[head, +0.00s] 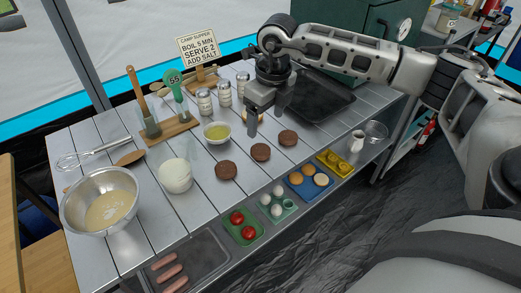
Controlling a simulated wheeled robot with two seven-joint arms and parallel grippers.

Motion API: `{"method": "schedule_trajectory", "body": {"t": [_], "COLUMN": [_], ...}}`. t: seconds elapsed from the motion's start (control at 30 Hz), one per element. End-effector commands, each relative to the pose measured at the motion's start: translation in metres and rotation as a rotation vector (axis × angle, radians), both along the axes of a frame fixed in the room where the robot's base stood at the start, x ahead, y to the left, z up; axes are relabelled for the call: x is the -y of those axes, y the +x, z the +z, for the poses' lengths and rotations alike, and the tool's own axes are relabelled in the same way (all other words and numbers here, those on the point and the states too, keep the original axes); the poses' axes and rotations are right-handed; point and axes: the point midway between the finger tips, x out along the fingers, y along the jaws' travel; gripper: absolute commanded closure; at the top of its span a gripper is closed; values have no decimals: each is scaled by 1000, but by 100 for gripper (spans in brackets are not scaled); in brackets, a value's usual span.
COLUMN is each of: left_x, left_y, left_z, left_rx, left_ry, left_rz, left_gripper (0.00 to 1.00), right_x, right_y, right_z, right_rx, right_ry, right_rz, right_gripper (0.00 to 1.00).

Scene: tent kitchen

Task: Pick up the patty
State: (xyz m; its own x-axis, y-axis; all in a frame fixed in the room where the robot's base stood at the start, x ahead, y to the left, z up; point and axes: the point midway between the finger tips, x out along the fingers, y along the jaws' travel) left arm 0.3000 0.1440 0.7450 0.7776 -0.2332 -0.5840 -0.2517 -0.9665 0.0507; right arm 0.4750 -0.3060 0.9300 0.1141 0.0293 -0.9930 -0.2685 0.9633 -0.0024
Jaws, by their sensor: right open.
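Several brown round patties lie on the slatted metal table. One patty (227,170) is at the left, a second patty (261,152) is in the middle, and a third patty (288,138) is at the right, left of the dark tray. My right gripper (266,115) is open above the table, just behind the middle and right patties and apart from them. It partly hides a small pale round item (257,118) behind its finger. My left gripper is not in view.
A dark tray (325,100) lies right of the gripper. A mixing bowl (75,222) is far left.

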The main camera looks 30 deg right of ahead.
Motion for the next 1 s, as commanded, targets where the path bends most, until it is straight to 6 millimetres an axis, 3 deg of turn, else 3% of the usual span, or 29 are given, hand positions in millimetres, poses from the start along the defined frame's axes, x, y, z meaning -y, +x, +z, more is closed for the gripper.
{"method": "schedule_trajectory", "body": {"t": [0.13, 0.47, 0.7, 1.0], "left_x": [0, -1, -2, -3], "left_y": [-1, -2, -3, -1], "left_z": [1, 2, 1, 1], "left_rx": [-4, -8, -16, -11], "left_ry": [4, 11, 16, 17], "left_rz": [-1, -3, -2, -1], "left_gripper": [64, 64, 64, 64], "right_x": [-2, -4, -6, -6], "right_y": [3, 6, 10, 11], "right_z": [-28, -55, -90, -97], "right_rx": [-2, -1, -1, 2], "right_ry": [1, 3, 3, 3], "right_rz": [1, 3, 2, 2], "right_gripper": [24, 24, 24, 24]}}
